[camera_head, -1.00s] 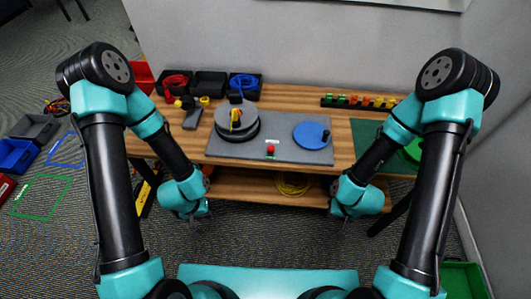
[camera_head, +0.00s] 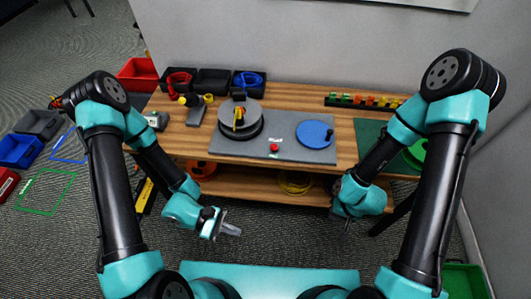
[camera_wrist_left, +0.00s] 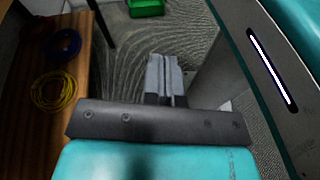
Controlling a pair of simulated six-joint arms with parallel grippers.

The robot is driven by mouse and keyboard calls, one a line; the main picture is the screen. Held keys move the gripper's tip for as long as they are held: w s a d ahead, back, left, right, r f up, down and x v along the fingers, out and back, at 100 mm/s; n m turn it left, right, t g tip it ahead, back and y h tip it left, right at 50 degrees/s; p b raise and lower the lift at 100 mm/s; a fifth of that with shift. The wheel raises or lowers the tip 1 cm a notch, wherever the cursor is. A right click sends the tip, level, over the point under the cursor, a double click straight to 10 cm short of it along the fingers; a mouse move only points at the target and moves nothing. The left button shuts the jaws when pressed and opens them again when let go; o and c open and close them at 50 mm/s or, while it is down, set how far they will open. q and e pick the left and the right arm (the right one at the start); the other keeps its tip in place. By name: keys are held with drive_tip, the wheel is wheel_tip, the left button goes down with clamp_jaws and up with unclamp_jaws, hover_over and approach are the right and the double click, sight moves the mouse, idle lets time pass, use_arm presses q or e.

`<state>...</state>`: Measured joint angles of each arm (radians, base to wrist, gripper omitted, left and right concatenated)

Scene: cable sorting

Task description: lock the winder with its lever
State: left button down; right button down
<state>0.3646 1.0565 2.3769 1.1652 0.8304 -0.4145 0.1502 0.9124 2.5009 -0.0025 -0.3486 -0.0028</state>
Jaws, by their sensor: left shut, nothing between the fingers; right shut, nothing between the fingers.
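The winder is a grey disc (camera_head: 241,117) on a dark round base, with a yellow part (camera_head: 238,119) on top, at the left of the grey board (camera_head: 290,153). A small red knob (camera_head: 274,147) stands near the board's front edge; I cannot tell whether it belongs to the lever. A blue disc (camera_head: 314,134) with a dark handle lies on the board's right. My left gripper (camera_head: 232,231) is shut and empty, in front of and below the table; its fingers also show in the left wrist view (camera_wrist_left: 163,80). My right gripper (camera_head: 346,226) is shut and empty below the table's front right.
Black bins with red cable (camera_head: 178,80) and blue cable (camera_head: 247,82) stand at the back left. A rack of coloured pieces (camera_head: 365,101) is at the back right. Yellow cable (camera_head: 296,183) lies on the lower shelf. A green mat (camera_head: 374,134) lies at the right.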

sight(274, 148)
use_arm(q)
drive_tip(key=w+a+r+n+t, duration=0.1)
drive_tip(key=w+r+n+t, duration=0.1)
drive_tip(key=w+n+t, duration=0.3)
drive_tip(key=w+a+r+n+t, duration=0.1)
drive_tip(key=w+n+t, duration=0.5)
drive_tip(key=w+t, duration=0.5)
drive_tip(key=shift+w+r, duration=0.2)
drive_tip(key=shift+r, duration=0.2)
drive_tip(key=x, duration=1.4)
drive_tip(key=shift+a+r+n, duration=0.1)
drive_tip(key=shift+n, duration=0.2)
